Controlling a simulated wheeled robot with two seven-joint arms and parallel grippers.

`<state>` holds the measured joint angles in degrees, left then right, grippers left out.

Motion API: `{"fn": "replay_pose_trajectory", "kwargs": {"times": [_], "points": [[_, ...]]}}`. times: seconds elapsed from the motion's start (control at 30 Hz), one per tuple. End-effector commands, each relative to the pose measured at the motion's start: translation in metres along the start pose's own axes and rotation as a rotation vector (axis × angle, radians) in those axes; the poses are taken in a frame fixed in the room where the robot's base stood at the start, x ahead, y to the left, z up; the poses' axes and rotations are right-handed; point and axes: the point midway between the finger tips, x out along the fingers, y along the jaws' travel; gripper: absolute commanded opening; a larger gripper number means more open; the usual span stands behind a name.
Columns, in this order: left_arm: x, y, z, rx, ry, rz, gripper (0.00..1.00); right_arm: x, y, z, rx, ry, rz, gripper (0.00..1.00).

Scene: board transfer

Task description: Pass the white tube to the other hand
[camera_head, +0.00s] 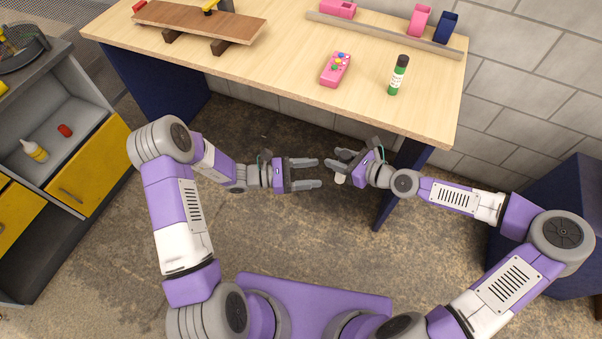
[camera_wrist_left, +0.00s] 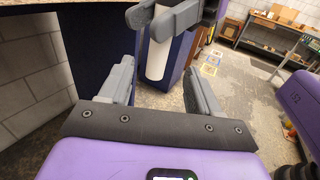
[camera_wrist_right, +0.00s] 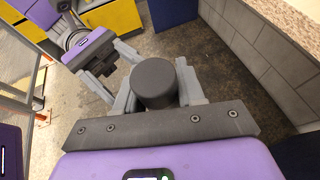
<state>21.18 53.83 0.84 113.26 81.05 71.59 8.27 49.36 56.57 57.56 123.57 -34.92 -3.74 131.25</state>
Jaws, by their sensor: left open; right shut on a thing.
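The white tube (camera_wrist_left: 157,57) hangs roughly upright in the left wrist view, held by my right gripper (camera_wrist_left: 176,20). In the right wrist view its dark grey end cap (camera_wrist_right: 155,80) sits between my right fingers. In the head view only a small white end of the tube (camera_head: 340,180) shows below my right gripper (camera_head: 335,160), which is shut on it. My left gripper (camera_head: 318,173) is open and empty, facing the right one across a small gap. In the left wrist view the tube lies ahead, between and beyond my left fingertips.
The wooden table (camera_head: 290,60) stands beyond both grippers, with a pink controller (camera_head: 335,70) and a green bottle (camera_head: 398,76) on it. A cabinet with yellow drawers (camera_head: 88,165) is at the left. The space around the grippers is free, above the concrete floor.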

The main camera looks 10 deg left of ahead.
Motion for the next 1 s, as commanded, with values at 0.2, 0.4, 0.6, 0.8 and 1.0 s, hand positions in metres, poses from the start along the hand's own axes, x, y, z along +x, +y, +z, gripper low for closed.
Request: {"fn": "replay_pose_trajectory", "kwargs": {"times": [0.2, 0.4, 0.6, 0.8, 1.0], "points": [[0.045, -0.002, 0.000, 0.000, -0.001, -0.007, 0.63, 0.000, 0.000, 0.000, 0.000, -0.001, 0.000, 0.05], [0.076, -0.002, 0.000, 0.000, 0.000, -0.006, 0.63, 0.000, 0.000, 0.000, 0.000, -0.001, 0.000, 0.05], [0.090, -0.001, -0.001, 0.000, 0.001, -0.003, 0.63, 0.000, 0.000, 0.000, 0.000, -0.001, 0.000, 0.05], [0.092, -0.001, -0.001, 0.000, 0.001, -0.002, 0.63, 0.000, 0.000, 0.000, 0.000, -0.001, 0.000, 0.05], [0.092, -0.001, 0.000, 0.000, 0.001, -0.003, 0.49, 0.000, 0.000, 0.000, 0.000, -0.001, 0.000, 0.05]]}}
